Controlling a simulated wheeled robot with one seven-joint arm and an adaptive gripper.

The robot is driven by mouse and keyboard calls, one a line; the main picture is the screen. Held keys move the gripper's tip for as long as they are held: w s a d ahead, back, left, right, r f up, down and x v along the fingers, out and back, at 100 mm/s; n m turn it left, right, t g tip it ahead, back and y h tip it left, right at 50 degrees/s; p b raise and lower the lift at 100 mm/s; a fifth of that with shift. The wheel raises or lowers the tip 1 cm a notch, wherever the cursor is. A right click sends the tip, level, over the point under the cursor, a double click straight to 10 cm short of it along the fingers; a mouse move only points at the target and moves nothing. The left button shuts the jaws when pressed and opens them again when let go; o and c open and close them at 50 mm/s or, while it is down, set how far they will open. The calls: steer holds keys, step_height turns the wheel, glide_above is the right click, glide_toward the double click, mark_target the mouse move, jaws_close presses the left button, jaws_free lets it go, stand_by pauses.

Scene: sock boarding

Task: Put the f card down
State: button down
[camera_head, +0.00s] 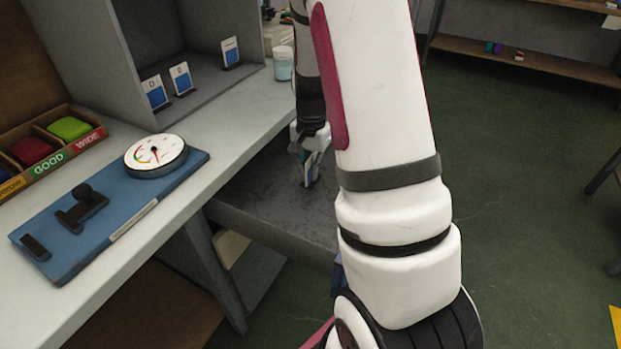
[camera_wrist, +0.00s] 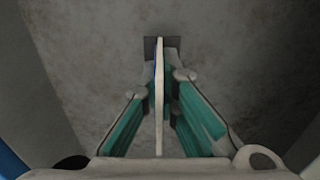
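My gripper (camera_head: 309,152) is low over a grey lower surface (camera_head: 262,205), right of the workbench. It points down. A thin white and blue card (camera_head: 311,171) stands upright between its fingers, and its lower end is at or just above that surface. Its letter cannot be read. In the wrist view the card (camera_wrist: 159,85) is seen edge-on, and the fingertips of my gripper (camera_wrist: 164,74) close in on both sides of it. A dark rectangular foot or patch (camera_wrist: 172,42) shows at its far end.
Cards marked D (camera_head: 155,93) and E (camera_head: 181,78) stand in a grey booth (camera_head: 215,92), with another card (camera_head: 230,52) farther right. A blue board with a dial (camera_head: 155,155), a bin tray (camera_head: 55,160) and a jar (camera_head: 283,63) are on the bench. The bench edge is left of my gripper.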

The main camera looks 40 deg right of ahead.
steer(key=shift+f, duration=1.1)
steer(key=shift+f+b, duration=0.15)
steer(key=shift+b, duration=0.15)
steer(key=c, duration=1.8)
jaws_free()
